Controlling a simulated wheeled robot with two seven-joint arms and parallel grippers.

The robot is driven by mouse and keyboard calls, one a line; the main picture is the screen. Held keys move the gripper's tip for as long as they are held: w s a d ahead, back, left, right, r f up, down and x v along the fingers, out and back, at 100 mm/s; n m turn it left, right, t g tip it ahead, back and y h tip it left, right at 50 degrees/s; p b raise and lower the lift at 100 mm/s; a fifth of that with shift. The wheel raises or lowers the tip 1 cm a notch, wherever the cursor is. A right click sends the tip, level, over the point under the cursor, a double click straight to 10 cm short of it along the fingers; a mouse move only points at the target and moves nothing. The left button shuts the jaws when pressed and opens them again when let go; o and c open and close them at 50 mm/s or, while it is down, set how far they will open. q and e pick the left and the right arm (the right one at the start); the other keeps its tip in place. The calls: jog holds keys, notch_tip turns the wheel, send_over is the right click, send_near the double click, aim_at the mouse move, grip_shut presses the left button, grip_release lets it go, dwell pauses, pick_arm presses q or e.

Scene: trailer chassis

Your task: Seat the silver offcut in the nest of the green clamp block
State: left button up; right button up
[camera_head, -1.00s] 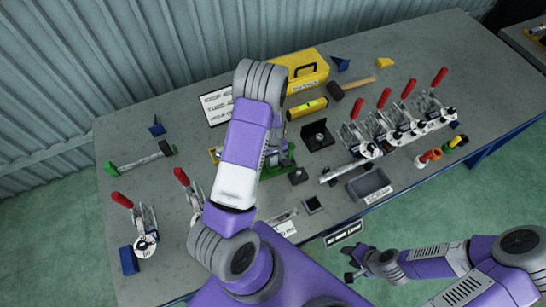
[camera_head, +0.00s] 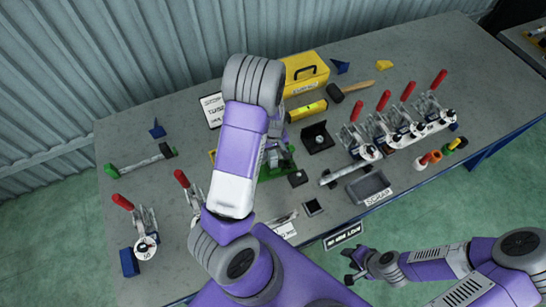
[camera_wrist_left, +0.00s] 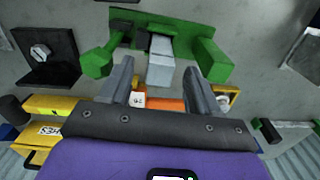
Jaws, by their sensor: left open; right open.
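The green clamp block (camera_wrist_left: 208,62) is at the top middle of the left wrist view. In the head view the green clamp block (camera_head: 265,176) is partly hidden behind my left arm. The silver offcut (camera_wrist_left: 160,72) lies between its green parts, with its near end toward my left gripper; I cannot tell if it sits fully down in the nest. My left gripper (camera_wrist_left: 158,66) is open, its fingers apart on either side of the offcut's near end, with no clear contact. My right gripper (camera_head: 354,264) is open and empty, low beyond the table's front edge.
A black angle bracket with a bolt (camera_head: 318,138) stands right of the block. A yellow toolbox (camera_head: 304,70), a yellow level (camera_head: 307,112) and a mallet (camera_head: 350,92) lie behind. Red-handled toggle clamps (camera_head: 363,128) stand to the right. A grey tray (camera_head: 369,187) is near the front edge.

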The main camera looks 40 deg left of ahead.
pick_arm(q)
notch_tip(320, 180, up, 6)
jog(key=shift+f, duration=0.1)
dwell(0.6)
